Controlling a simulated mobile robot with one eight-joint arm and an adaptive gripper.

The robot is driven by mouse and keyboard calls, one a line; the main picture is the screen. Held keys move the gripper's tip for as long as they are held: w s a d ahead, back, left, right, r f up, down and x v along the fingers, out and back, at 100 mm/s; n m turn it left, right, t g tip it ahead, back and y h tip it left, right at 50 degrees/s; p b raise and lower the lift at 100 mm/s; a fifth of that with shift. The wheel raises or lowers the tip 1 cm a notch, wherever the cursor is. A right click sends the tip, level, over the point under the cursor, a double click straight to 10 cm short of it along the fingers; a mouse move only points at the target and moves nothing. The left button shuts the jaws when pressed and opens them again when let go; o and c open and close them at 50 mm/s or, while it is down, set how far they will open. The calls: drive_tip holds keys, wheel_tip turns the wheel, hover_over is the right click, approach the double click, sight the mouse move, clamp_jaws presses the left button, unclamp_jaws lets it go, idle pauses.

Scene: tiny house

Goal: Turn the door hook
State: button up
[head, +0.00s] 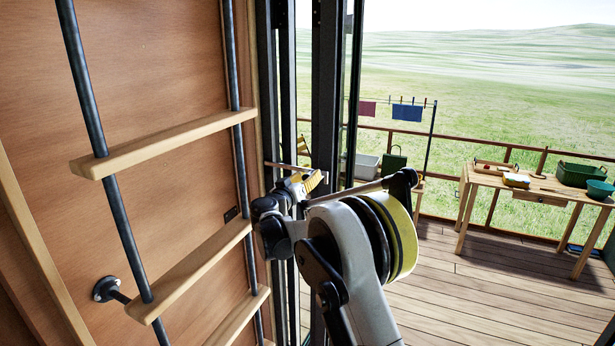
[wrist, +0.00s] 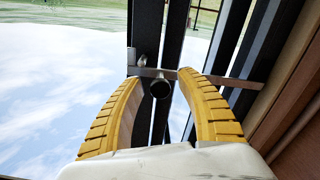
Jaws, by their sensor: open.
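The door hook (wrist: 215,77) is a thin flat metal bar lying nearly level across the dark door frame in the wrist view. In the head view the hook (head: 286,166) shows as a thin bar just beyond my gripper (head: 314,181). In the wrist view my gripper (wrist: 160,78) is open. Its two yellow ribbed fingers stand on either side of the knob, with gaps showing between them and it. I cannot tell whether either fingertip touches the bar.
A ladder (head: 165,143) with wooden rungs and dark rails stands on the left, close to my arm. The dark door frame (head: 326,90) is upright in the middle. Outside, a wooden table (head: 540,184) stands on the deck (head: 470,270), which has clear floor.

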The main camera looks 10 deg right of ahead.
drive_tip(key=shift+w+d, duration=0.15)
drive_tip(key=shift+w, duration=0.1)
clamp_jaws()
drive_tip(key=shift+r, duration=0.1)
